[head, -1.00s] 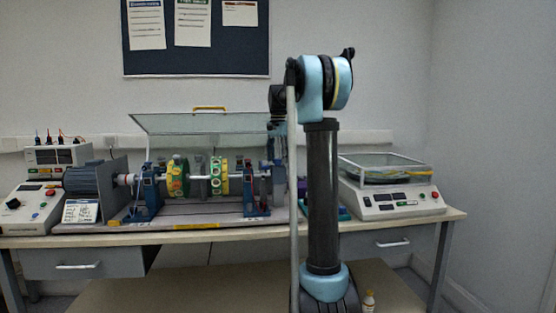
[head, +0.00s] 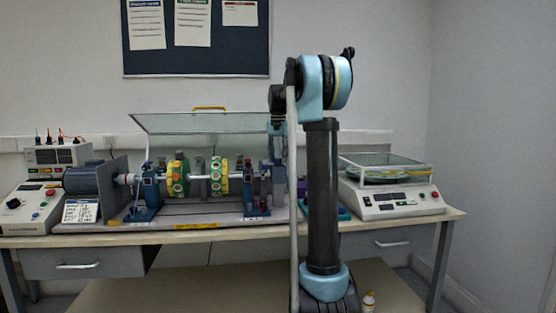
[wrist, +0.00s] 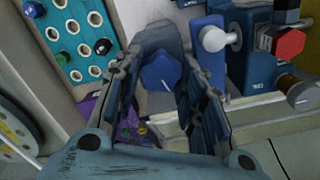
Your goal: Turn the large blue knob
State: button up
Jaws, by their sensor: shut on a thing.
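The large blue knob (wrist: 160,71) shows in the wrist view, between the two fingers of my gripper (wrist: 161,64). My gripper is shut on the knob, with one finger on each side of it. The fingers hide part of the knob's sides. In the head view my arm stands in front of the right end of the test rig, and neither the knob nor the fingers can be made out there.
The rotor rig (head: 212,177) with its raised clear cover stands on the bench, a control box (head: 27,203) at its left and a white instrument (head: 392,202) at its right. In the wrist view, a teal hole panel (wrist: 77,42) is at left and a red hex knob (wrist: 290,43) at right.

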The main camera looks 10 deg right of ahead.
jog(key=shift+n, duration=1.1)
jog(key=o, duration=1)
jog(key=shift+a, duration=0.1)
jog(key=shift+o, duration=0.2)
notch_tip(320, 180, up, 12)
jog(key=shift+f, duration=0.1)
